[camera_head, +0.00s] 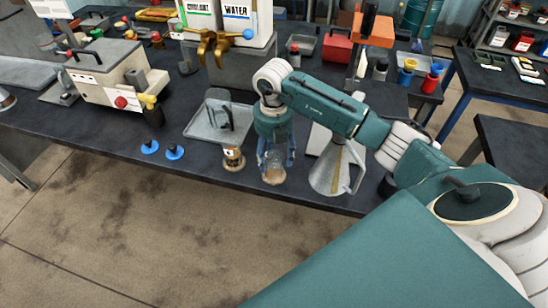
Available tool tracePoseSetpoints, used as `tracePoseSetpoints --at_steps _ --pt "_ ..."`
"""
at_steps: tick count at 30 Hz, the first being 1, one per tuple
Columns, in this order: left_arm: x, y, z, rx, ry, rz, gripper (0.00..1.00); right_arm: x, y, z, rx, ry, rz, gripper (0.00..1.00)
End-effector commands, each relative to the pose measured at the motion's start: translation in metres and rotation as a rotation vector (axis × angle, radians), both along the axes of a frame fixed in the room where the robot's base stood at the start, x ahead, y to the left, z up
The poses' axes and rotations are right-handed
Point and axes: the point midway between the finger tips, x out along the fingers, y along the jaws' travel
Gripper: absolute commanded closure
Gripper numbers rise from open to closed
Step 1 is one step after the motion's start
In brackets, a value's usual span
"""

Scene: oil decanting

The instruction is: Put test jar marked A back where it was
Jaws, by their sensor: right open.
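My right gripper (274,157) points down over the front part of the dark bench, with its fingers open on either side of a clear jar (274,176). This jar has brownish contents and stands at the bench's front edge; I cannot read any mark on it. A second small jar (233,159) with a pale label and amber-brown contents stands just left of it. The letter on that label is too small to read, so I cannot tell which jar is A. My left gripper is not in view.
A grey metal tray (204,124) with a dark item lies behind the jars. A metal funnel-shaped can (326,176) stands close right of the gripper. Two blue discs (150,147) with black knobs and a beige machine (100,96) are to the left. The front bench between discs and jars is clear.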

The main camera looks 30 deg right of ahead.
Motion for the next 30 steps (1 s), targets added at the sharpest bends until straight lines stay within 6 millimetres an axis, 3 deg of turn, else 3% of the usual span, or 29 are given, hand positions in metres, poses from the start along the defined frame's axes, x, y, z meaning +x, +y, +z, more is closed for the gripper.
tracePoseSetpoints --at_steps 9,15,21,30 --pt "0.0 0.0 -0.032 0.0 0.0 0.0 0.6 0.002 0.0 0.061 -0.001 -0.008 0.001 0.41" --pt "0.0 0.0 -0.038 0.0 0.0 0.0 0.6 0.001 0.0 0.1 -0.002 -0.006 0.001 0.41" --pt "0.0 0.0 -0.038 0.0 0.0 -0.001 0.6 0.0 0.0 0.113 -0.001 -0.001 0.0 0.41" --pt "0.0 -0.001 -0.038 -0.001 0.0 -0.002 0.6 0.0 0.0 0.114 0.0 0.0 0.0 0.41"
